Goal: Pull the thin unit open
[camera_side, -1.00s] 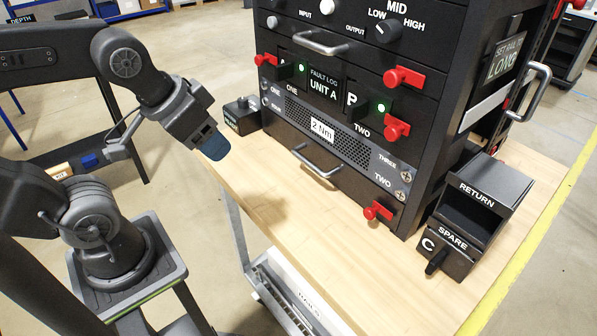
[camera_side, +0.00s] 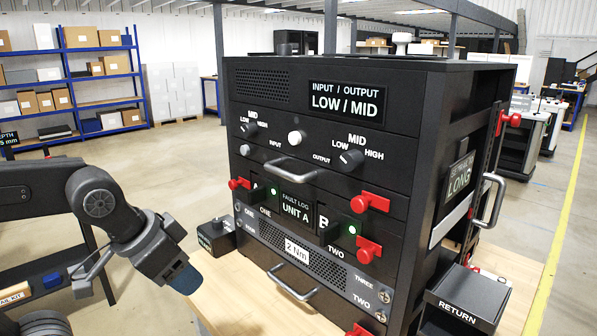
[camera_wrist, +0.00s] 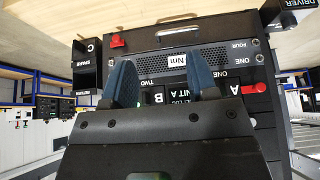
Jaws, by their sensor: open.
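The rack (camera_side: 320,100) stands on the wooden bench, its front facing my gripper. A thin grey perforated unit (camera_side: 330,271) with a "2 Nm" label and screws at its ends sits low in the rack. It appears flush. Below it is a black panel with a bar handle (camera_side: 291,284) and a red latch at its right end. In the wrist view, upside down, the thin unit (camera_wrist: 222,58) and the handle (camera_wrist: 178,33) show beyond my fingers. My gripper (camera_wrist: 160,82) is open and empty, apart from the rack front; the side view shows it left of the rack (camera_side: 186,280).
A small black box (camera_side: 216,238) stands on the bench left of the rack. A black "RETURN" bin (camera_side: 466,297) stands at the right. Red latches (camera_side: 370,202) and a side handle (camera_side: 490,200) stick out from the rack. Open space lies between my gripper and the rack front.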

